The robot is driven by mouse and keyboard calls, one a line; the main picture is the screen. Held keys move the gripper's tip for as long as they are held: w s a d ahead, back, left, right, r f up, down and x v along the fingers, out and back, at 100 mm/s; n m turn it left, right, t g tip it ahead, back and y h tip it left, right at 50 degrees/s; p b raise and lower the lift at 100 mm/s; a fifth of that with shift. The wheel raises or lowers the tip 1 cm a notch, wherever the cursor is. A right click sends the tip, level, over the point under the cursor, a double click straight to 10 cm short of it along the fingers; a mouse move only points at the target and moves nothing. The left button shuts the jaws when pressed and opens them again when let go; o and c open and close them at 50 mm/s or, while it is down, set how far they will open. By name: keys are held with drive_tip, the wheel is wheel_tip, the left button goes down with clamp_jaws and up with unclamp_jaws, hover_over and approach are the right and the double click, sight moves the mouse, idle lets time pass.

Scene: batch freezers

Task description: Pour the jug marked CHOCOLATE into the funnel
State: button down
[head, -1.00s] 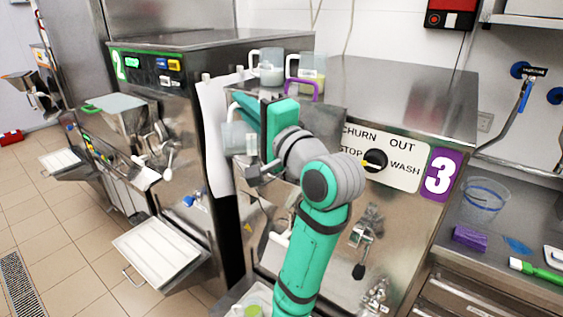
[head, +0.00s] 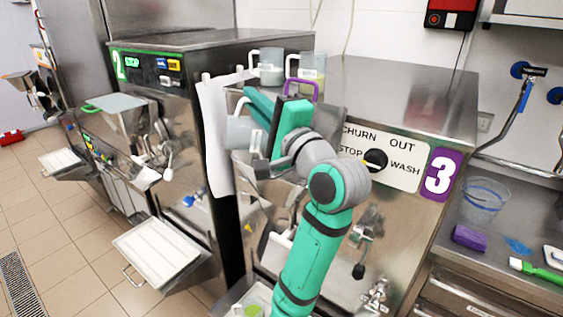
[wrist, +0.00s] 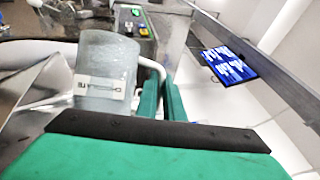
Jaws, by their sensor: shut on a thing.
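My gripper (head: 257,142) is shut on the handle of a pale, cloudy jug (head: 236,133), held in front of the number 3 machine. In the wrist view the jug (wrist: 105,78) is left of the green fingers (wrist: 162,98); its white label is turned around and too blurred to read surely. The jug looks tilted, and its contents cannot be told. A steel surface, possibly the funnel (head: 262,166), shows below the jug, partly hidden by my arm. It cannot be told whether anything is flowing.
A white sheet (head: 214,140) hangs left of the jug. The number 2 machine (head: 150,62) stands further left.

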sight(240, 109)
drive_tip(key=shift+w+d+r+m+t, duration=0.15)
drive_tip(key=shift+d+m+t, duration=0.1)
drive_tip(key=shift+d+m, duration=0.3)
drive_tip(key=shift+w+d+m+t, duration=0.15)
drive_tip(key=shift+d+m+t, duration=0.1)
drive_tip(key=shift+d+m, duration=0.3)
drive_tip(key=a+n+g, duration=0.1)
drive_tip(key=s+a+f+n, duration=0.1)
drive_tip(key=a+n, duration=0.1)
drive_tip(key=a+n+g, duration=0.1)
drive_tip(key=a+n, duration=0.1)
drive_tip(key=shift+s+a+f+g, duration=0.1)
drive_tip(key=shift+s+f+g, duration=0.05)
drive_tip(key=shift+f+g, duration=0.15)
drive_tip(key=shift+s+a+f+n, duration=0.15)
drive_tip(key=shift+a+f+n, duration=0.15)
drive_tip(key=shift+a+n, duration=0.4)
drive_tip(key=s+a+f+n+g+h, duration=0.3)
drive_tip(key=a+f+n+h, duration=0.3)
drive_tip(key=a+f+n, duration=0.6)
drive_tip(key=shift+a+f+n, duration=0.2)
drive_tip(key=shift+f+n, duration=0.2)
drive_tip(key=shift+f, duration=1.7)
drive_tip(key=shift+s, duration=0.1)
